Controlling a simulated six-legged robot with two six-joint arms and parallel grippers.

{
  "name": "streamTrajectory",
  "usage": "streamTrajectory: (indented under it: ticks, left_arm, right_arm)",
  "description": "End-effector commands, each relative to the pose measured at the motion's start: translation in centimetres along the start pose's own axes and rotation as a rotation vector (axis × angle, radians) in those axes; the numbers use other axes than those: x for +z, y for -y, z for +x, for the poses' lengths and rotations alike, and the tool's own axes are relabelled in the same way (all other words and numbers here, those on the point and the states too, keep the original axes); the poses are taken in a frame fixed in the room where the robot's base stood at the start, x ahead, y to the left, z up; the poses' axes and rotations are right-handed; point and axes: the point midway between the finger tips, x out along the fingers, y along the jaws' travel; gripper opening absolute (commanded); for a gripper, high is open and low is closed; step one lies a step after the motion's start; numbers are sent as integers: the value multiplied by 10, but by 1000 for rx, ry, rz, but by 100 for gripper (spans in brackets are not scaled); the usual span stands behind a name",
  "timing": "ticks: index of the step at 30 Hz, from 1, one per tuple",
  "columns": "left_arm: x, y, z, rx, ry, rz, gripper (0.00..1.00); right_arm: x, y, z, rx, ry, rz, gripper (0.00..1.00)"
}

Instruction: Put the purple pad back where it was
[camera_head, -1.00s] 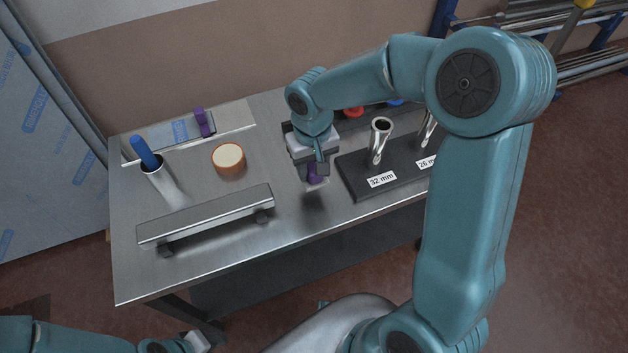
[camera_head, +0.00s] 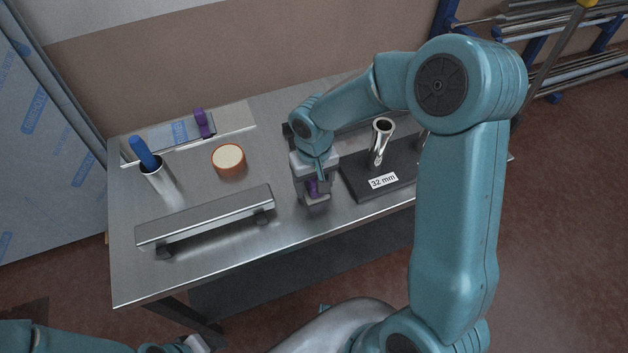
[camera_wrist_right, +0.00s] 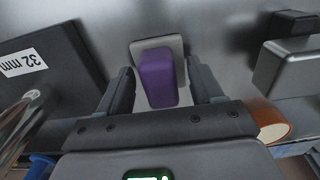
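In the right wrist view the purple pad (camera_wrist_right: 157,80) stands up from the grey plate (camera_wrist_right: 157,44). My right gripper (camera_wrist_right: 160,90) is open around it, one finger on each side, with narrow gaps showing. In the head view the right gripper (camera_head: 315,182) partly hides the pad. A second purple piece (camera_head: 203,123) is on the flat strip at the back left. My left arm shows at the bottom left; its fingers are not clear.
The black stand (camera_head: 358,188) labelled 32 mm, holding a shiny tube (camera_head: 381,142), is close to the right of the gripper.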

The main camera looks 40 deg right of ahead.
Motion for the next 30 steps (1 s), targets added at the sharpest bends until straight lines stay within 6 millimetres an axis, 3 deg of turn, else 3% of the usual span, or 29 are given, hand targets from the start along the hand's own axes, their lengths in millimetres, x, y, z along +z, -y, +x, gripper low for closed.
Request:
streamTrajectory:
  ticks: [9,21,24,30]
  left_arm:
    - [0,-2,-5,0,0,0,43]
    - [0,-6,-16,0,0,0,43]
    - [0,-6,-17,0,0,0,43]
    - [0,-7,-18,0,0,0,43]
  right_arm:
    - [0,0,-9,0,-2,0,66]
    - [-1,0,-96,-1,-5,0,66]
    - [-1,0,-112,-1,-3,0,66]
    - [0,0,-124,0,-1,0,66]
